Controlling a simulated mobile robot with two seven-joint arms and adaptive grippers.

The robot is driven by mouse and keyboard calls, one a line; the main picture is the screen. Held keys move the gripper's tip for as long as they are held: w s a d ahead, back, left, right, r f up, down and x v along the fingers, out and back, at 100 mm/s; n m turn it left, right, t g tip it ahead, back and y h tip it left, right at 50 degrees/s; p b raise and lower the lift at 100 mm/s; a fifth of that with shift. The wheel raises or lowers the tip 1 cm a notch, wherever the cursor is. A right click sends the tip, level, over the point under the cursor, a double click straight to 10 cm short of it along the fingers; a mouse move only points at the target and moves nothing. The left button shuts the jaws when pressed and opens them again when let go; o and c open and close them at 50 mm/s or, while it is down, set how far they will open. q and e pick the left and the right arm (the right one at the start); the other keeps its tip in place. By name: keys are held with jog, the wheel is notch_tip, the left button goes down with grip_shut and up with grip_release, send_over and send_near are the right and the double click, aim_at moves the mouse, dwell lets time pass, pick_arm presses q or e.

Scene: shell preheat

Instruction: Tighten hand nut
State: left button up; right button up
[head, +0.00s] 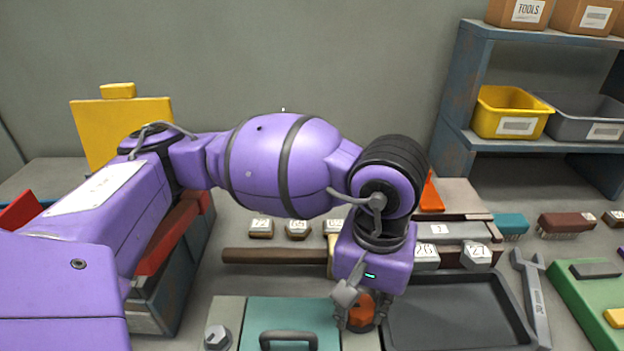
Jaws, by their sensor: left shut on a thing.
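My left gripper (361,322) points down at the bottom centre of the head view. Its fingers are shut around an orange-red round knob, which looks like the hand nut (361,311). The knob sits between the teal lidded box with a dark handle (260,312) and the dark grey tray (460,312). The fingers and wrist hide part of the knob, and what lies beneath it is not clear. My right gripper is not in view.
A wrench (533,290) lies right of the tray, beside a green board (590,300). A grey hex-topped bolt (217,337) is left of the teal box. Several numbered metal blocks and a brown bar (270,256) lie behind. A shelf (470,80) with bins stands at back right.

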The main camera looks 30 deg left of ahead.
aim_at(365, 307)
pick_arm(q)
jog(key=shift+w+d+r, duration=0.1)
jog(key=shift+w, duration=0.05)
dwell(0.4)
jog(key=o, duration=1.1)
jog(key=shift+c, duration=0.2)
notch_tip(365, 307, up, 12)
